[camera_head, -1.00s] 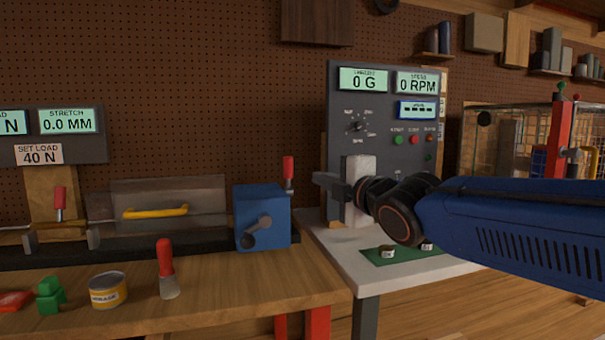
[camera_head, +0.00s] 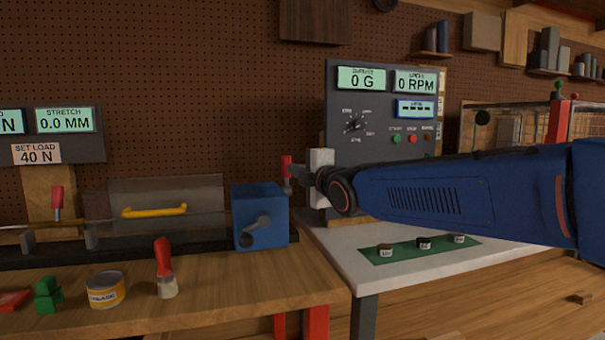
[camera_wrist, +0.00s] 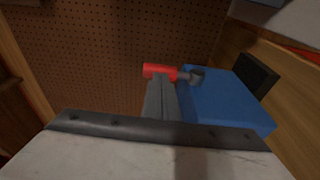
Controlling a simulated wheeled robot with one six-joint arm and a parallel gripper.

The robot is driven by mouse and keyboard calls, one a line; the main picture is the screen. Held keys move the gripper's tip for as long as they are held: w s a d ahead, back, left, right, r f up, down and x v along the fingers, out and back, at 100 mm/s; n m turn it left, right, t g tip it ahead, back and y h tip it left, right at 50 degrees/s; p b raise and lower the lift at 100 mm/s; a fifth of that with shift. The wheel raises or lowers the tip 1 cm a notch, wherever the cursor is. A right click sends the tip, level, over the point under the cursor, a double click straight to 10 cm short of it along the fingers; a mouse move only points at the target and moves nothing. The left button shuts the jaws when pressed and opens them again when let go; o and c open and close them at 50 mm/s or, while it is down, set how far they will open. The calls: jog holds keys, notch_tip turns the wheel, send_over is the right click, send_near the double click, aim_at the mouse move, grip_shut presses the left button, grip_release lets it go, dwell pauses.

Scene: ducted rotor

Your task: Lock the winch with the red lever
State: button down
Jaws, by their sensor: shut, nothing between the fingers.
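The winch is a blue box (camera_head: 258,217) with a dark crank on its front, at the right end of the bench. The red lever (camera_head: 286,165) stands upright at its right rear side. In the wrist view, the red lever (camera_wrist: 158,71) lies across the picture, joined by a dark stem to the blue winch (camera_wrist: 225,100). My gripper (camera_head: 296,174) is shut and empty, right beside the lever on its right. In the wrist view, my gripper's fingertips (camera_wrist: 161,82) reach the lever's red grip. I cannot tell whether they touch it.
A grey control panel (camera_head: 385,125) stands behind my arm on a white table (camera_head: 345,255) with a green mat (camera_head: 400,253). On the bench lie a yellow can (camera_head: 106,290), a red-handled brush (camera_head: 164,265) and a green figure (camera_head: 48,294). A cover with a yellow handle (camera_head: 154,211) is left of the winch.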

aim_at(290, 161)
jog(key=shift+w+a, duration=0.3)
jog(key=shift+w, duration=0.25)
jog(key=shift+w+a+r+m+g+h, duration=0.15)
jog(key=shift+w+a+r+g, duration=0.1)
jog(key=shift+w+g, duration=0.3)
jog(key=shift+w+a+r+m+g+h, duration=0.15)
jog(key=shift+w+r+g+h, duration=0.2)
jog(key=shift+w, duration=0.4)
jog(key=shift+w+a+r+g, duration=0.15)
jog(key=shift+w+a+g, duration=0.05)
jog(key=shift+w+g, duration=0.4)
jog(key=shift+w, duration=0.1)
jog(key=shift+d+r, duration=0.1)
jog(key=shift+r, duration=0.05)
jog(key=r+v, duration=0.2)
jog(key=v, duration=1.1)
jog(key=shift+r, duration=0.45)
